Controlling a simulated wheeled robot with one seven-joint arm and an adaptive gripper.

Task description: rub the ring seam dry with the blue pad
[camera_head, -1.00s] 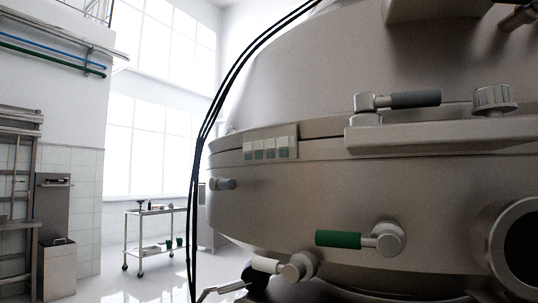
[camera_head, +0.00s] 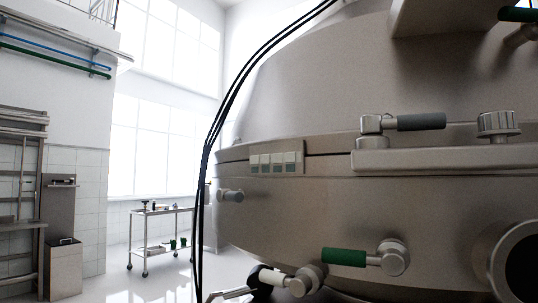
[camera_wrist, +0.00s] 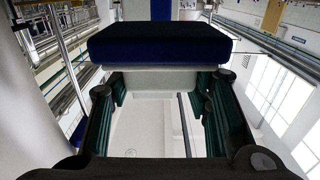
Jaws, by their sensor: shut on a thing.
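The separator's ring seam (camera_head: 330,154) runs as a dark line around the wide steel body in the head view. A strip of small square tiles (camera_head: 276,162) sits across it on the left. The blue pad (camera_wrist: 160,43) fills the top middle of the wrist view, on a pale backing. My gripper (camera_wrist: 160,82) is shut on the pad's holder, with a dark finger on each side. The pad's far face is hidden. The gripper and pad do not show in the head view, so I cannot see the pad touching the seam.
A clamp handle (camera_head: 421,121) and a knob (camera_head: 497,123) stick out above the seam. A green-handled valve (camera_head: 344,257) sits below it. Black hoses (camera_head: 203,190) hang down the left side. A trolley (camera_head: 160,240) stands farther back on open floor.

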